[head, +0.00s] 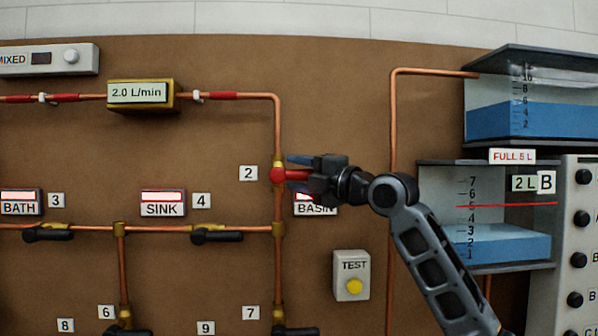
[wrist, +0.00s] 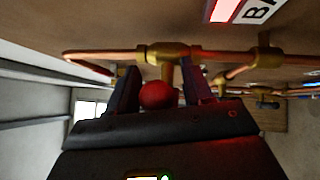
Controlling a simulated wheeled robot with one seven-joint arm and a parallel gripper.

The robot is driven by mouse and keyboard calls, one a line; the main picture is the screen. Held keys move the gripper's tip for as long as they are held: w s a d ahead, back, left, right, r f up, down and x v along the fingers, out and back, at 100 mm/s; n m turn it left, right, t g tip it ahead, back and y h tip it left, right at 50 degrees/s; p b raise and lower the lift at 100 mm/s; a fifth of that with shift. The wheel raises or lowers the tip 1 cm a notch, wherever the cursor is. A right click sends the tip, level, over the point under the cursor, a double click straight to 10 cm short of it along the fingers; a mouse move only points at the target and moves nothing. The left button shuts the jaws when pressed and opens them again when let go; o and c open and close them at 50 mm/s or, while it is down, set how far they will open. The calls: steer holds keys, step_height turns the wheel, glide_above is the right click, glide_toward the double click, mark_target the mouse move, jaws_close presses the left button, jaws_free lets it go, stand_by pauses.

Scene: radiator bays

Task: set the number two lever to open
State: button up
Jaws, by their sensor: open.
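The number two lever (head: 291,175) is red and sits on a brass valve in the vertical copper pipe, right of the "2" tag (head: 248,173). In the head view it points right, across the pipe, with its right part hidden by my gripper. My gripper (head: 291,171) comes from the right, its two fingers pointing left, one above and one below the lever. In the wrist view, the lever's round red end (wrist: 157,95) shows between the open fingers of my gripper (wrist: 158,74), with the brass valve body (wrist: 168,53) beyond. I cannot tell whether a finger touches the lever.
A BASIN label (head: 314,210) is partly hidden below my gripper. Black levers (head: 216,236) sit on lower pipes. A TEST box (head: 351,275) with a yellow button is below right. Two water tanks (head: 487,253) stand at the right. A flow meter (head: 140,94) reads 2.0 L/min.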

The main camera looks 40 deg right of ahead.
jaws_close()
stand_by(0.4)
